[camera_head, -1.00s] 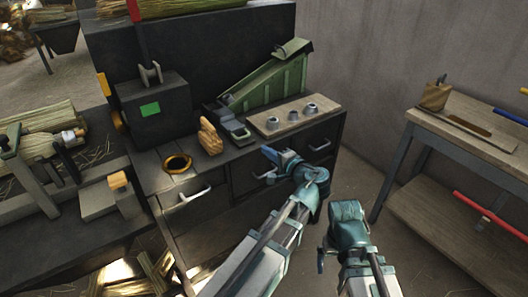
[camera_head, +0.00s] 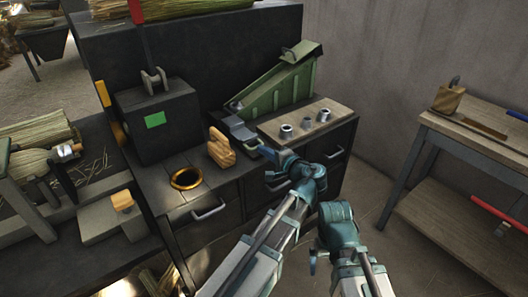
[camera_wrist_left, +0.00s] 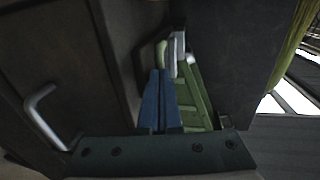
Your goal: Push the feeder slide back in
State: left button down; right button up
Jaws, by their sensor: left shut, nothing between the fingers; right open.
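The green sloped feeder (camera_head: 285,82) stands on the dark bench against its back panel. Its grey feeder slide (camera_head: 240,131) sticks out at the low front end, toward the bench's front edge. My left gripper (camera_head: 266,152) is shut and empty, its tip close to the slide's outer end; I cannot tell whether they touch. In the left wrist view, the shut blue fingers (camera_wrist_left: 158,100) point toward the green feeder (camera_wrist_left: 196,100). My right gripper (camera_head: 318,258) is open and empty, low in front of the bench, its fingers mostly hidden.
A wooden board (camera_head: 310,120) with several metal fittings lies right of the slide. A wooden block (camera_head: 221,149) and a brass ring (camera_head: 186,178) lie to its left. Drawer handles (camera_head: 209,209) stick out of the bench front. A side table (camera_head: 480,150) stands at right.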

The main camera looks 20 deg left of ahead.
aim_at(241, 132)
pick_arm(q)
jog(key=x, duration=0.4)
jog(key=r+x, duration=0.1)
jog(key=x, duration=0.4)
jog(key=r+x, duration=0.1)
jog(key=x, duration=0.3)
jog(key=shift+w+a+r, duration=0.2)
jog(key=shift+w+a, duration=0.05)
jog(key=shift+a, duration=0.05)
jog(key=shift+w+a+r, duration=0.1)
jog(key=shift+a, duration=0.05)
pick_arm(e)
jog(key=shift+d, duration=0.1)
